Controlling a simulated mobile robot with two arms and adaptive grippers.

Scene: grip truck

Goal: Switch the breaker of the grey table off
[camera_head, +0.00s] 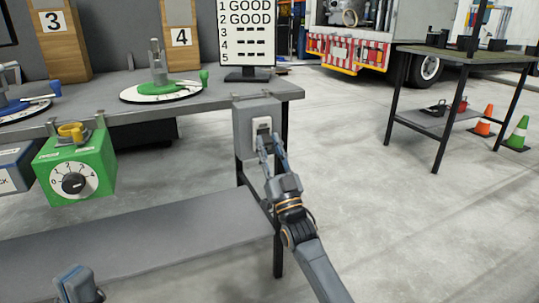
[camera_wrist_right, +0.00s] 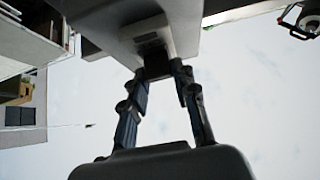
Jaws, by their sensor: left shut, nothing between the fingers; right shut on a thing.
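The breaker is a grey box (camera_head: 243,131) with a pale switch plate (camera_head: 262,123), fixed to the front right corner of the grey table (camera_head: 218,97). My right gripper (camera_head: 266,142) reaches up to the box from below, its fingers shut on the breaker switch. In the right wrist view the two fingers (camera_wrist_right: 160,78) close in on the dark switch (camera_wrist_right: 155,62) under the box (camera_wrist_right: 140,32). The fingers partly hide the switch, and I cannot tell its position. My left gripper (camera_head: 77,282) is low at the bottom left, shut and empty, away from the table.
A green box with a dial (camera_head: 75,172) hangs on the table front. A lower grey shelf (camera_head: 140,235) is beneath. A second table (camera_head: 465,58) and cones (camera_head: 517,132) stand right; the floor between is free.

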